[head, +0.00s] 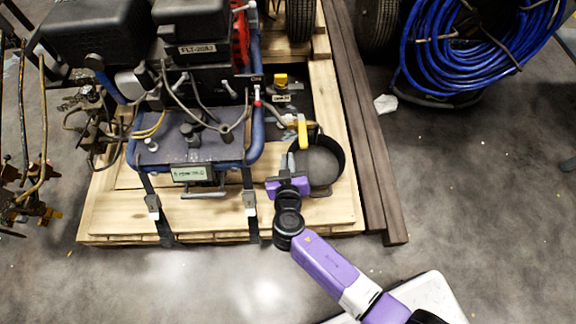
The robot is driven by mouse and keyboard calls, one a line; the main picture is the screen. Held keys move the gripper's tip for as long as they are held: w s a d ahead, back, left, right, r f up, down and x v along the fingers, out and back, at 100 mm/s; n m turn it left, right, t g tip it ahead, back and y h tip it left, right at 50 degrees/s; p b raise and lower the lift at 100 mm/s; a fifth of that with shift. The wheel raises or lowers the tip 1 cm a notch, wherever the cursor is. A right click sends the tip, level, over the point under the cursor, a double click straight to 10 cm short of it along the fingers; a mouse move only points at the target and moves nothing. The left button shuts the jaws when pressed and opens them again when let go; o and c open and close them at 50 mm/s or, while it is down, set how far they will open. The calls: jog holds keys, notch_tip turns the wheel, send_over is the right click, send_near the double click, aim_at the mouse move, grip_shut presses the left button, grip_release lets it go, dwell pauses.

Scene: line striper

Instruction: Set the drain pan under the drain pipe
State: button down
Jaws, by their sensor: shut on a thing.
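The drain pan (318,166) is a round, dark, shallow pan with a black rim, at the right of the wooden pallet. My gripper (291,160) is shut on the left side of its rim. The pan looks about level; I cannot tell whether it touches the pallet boards or hangs just above them. What looks like the drain pipe (279,121) comes out of the machine's right side, with a yellow handle (302,132) at its end. The handle's lower end overlaps the pan's far rim in this view. The pipe's outlet is not clearly visible.
The machine (190,135) with its blue frame is strapped to the pallet (104,222). A small label (282,98) and yellow cap (281,79) sit beyond the pipe. Dark timbers (368,150) run along the pallet's right. A blue hose coil (460,50) lies far right.

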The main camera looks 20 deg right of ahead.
jog(key=shift+f+b, duration=0.95)
jog(key=shift+f, duration=0.75)
jog(key=shift+f, duration=0.2)
jog(key=c, duration=1.6)
grip_release()
jog(key=shift+o, duration=0.2)
jog(key=shift+r, duration=0.15)
jog(key=shift+s+a+r, duration=0.1)
jog(key=shift+s+r, duration=0.05)
jog(key=shift+s, duration=0.05)
jog(key=p+v, duration=0.3)
jog(key=v, duration=0.8)
jog(key=shift+s+p, duration=0.25)
jog(key=shift+p, duration=0.05)
jog(key=shift+a, duration=0.1)
